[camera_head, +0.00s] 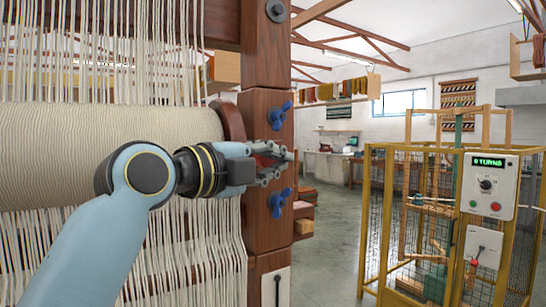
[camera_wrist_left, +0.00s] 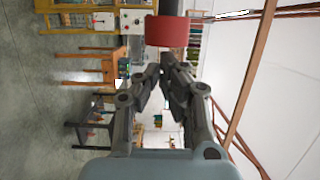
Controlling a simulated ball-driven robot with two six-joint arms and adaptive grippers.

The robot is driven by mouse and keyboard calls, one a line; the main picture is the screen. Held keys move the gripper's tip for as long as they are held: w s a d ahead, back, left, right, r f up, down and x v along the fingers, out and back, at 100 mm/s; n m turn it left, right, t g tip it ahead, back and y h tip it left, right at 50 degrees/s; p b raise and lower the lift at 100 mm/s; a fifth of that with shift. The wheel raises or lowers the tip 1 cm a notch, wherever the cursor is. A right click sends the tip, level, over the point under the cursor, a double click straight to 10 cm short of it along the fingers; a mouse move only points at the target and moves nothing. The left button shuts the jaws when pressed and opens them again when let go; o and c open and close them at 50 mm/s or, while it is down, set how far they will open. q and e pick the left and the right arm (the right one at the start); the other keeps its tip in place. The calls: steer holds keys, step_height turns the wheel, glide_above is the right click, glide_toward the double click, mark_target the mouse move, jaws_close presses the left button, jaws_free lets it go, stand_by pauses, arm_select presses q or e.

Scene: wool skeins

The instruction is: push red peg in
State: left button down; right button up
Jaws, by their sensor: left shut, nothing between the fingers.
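The red peg shows in the left wrist view (camera_wrist_left: 167,31) as a short red cylinder with a dark part behind it, near the top edge. In the head view only a little red (camera_head: 263,160) shows between the fingers of my left gripper (camera_head: 288,158), at the dark wooden loom post (camera_head: 268,238). My left gripper is shut and empty. In the wrist view its fingertips (camera_wrist_left: 158,69) lie just below the peg; I cannot tell whether they touch it. The peg's seat in the post is hidden by the gripper. My right gripper is not in view.
Blue knobs stick out of the post above (camera_head: 279,115) and below (camera_head: 279,203) the gripper. A thread-wound beam (camera_head: 60,140) and hanging warp threads fill the left. A yellow mesh cage (camera_head: 376,220) with a control box (camera_head: 488,186) stands at right. The floor between is clear.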

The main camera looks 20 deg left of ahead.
mark_target(259, 159)
arm_select(q)
steer(key=shift+w+a, duration=0.1)
steer(key=shift+a, duration=0.05)
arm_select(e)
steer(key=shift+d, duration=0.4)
arm_select(q)
steer(key=w+a+b, duration=0.1)
steer(key=w+a, duration=0.2)
steer(key=shift+a+f+b, duration=0.1)
steer(key=shift+a+b, duration=0.2)
steer(key=shift+b, duration=0.05)
steer(key=shift+a, duration=0.1)
steer(key=shift+r, duration=0.2)
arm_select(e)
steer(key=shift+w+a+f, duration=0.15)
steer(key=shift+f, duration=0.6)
arm_select(q)
steer(key=shift+f, duration=0.1)
